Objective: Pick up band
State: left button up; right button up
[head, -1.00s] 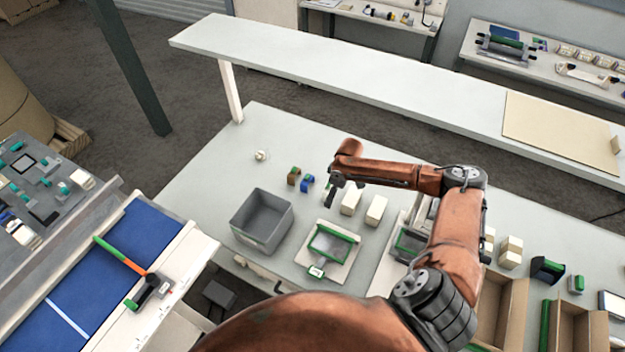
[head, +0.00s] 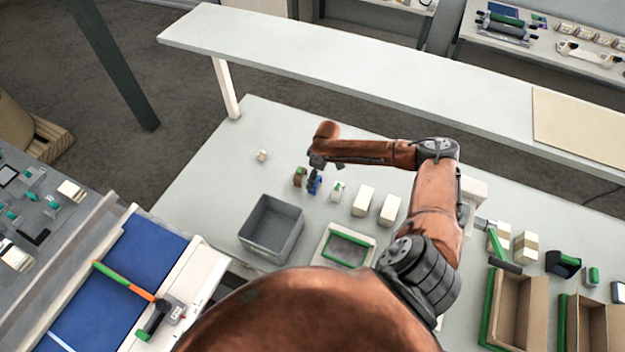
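My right gripper (head: 315,172) hangs from the copper arm over the work table, pointing down. Its dark fingers are at a small blue item (head: 314,187) and partly cover it. I cannot tell whether they touch it or how far they are apart. A small brown-and-green item (head: 299,177) stands just left of the blue one. A small white item with a green top (head: 337,191) stands to the right. None of these is clearly recognisable as the band at this size. My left gripper is not in view.
A grey open bin (head: 271,228) stands in front of the small items. White blocks (head: 363,200) stand right of them, with a green-edged tray (head: 348,248) nearer me. Cardboard boxes (head: 517,310) are at right. A raised shelf (head: 370,85) runs behind. The table's far left is mostly clear.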

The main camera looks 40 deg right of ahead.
jog(key=f, duration=0.1)
jog(key=f+p, duration=0.1)
jog(key=f, duration=0.1)
jog(key=shift+w+d+f, duration=0.2)
jog(key=shift+f, duration=0.05)
jog(key=shift+w+a+f, duration=0.1)
jog(key=shift+w+f, duration=0.05)
jog(key=shift+f, duration=0.8)
jog(key=c, duration=0.6)
jog(key=shift+c, duration=1.3)
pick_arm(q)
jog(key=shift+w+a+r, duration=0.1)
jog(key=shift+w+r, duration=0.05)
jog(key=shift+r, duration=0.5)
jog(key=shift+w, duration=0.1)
